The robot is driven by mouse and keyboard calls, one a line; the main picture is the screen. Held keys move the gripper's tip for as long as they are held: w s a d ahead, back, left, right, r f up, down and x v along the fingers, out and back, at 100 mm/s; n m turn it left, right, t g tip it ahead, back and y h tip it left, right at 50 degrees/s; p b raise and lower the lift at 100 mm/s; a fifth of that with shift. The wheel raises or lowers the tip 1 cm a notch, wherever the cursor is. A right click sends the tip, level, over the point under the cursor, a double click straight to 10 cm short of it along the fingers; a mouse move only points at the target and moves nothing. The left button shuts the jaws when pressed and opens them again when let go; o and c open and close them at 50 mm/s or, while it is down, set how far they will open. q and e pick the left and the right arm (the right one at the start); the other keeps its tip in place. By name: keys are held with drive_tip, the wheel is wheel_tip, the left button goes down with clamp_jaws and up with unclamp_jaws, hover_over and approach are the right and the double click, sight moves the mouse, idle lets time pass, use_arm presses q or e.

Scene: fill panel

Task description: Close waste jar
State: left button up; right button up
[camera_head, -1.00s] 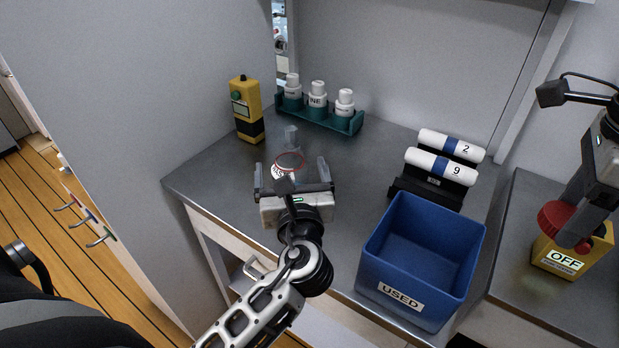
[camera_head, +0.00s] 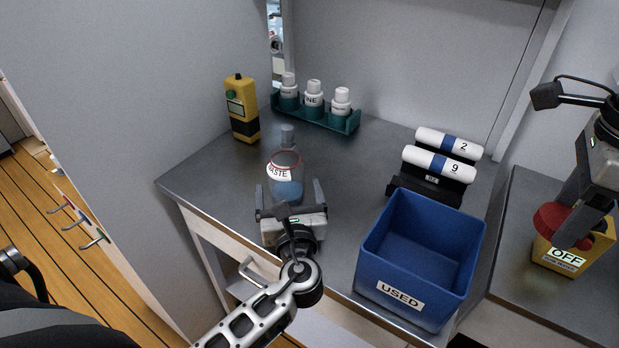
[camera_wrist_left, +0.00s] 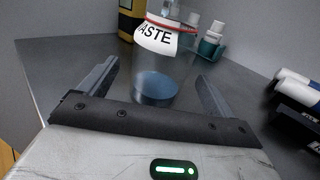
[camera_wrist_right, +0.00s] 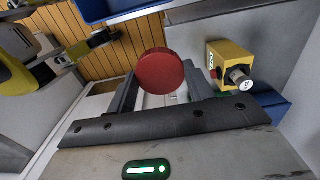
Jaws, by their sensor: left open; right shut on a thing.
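The clear waste jar (camera_head: 285,188), with a WASTE label, a red line and blue liquid low inside, stands upright on the grey counter. Its narrow neck points up. It also shows in the left wrist view (camera_wrist_left: 155,86), where its top is cut off. My left gripper (camera_head: 289,190) is open on the near side of the jar, its fingers pointing towards it and not closed on it. My right gripper (camera_wrist_right: 163,85) is shut on a round red lid (camera_wrist_right: 160,71). In the head view the lid (camera_head: 552,220) is far right of the jar, above the neighbouring counter.
A blue USED bin (camera_head: 390,268) stands right of my left gripper. Behind it is a black rack with white rolls (camera_head: 440,162). A green rack (camera_head: 330,118) of white bottles and a yellow device (camera_head: 242,108) are behind the jar. A yellow OFF box (camera_head: 560,258) is below the lid.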

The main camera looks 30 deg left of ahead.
use_arm(q)
drive_tip(key=x, duration=0.5)
drive_tip(key=shift+w+a, duration=0.2)
use_arm(e)
drive_tip(key=shift+r, duration=0.3)
use_arm(q)
drive_tip(key=shift+c, duration=0.3)
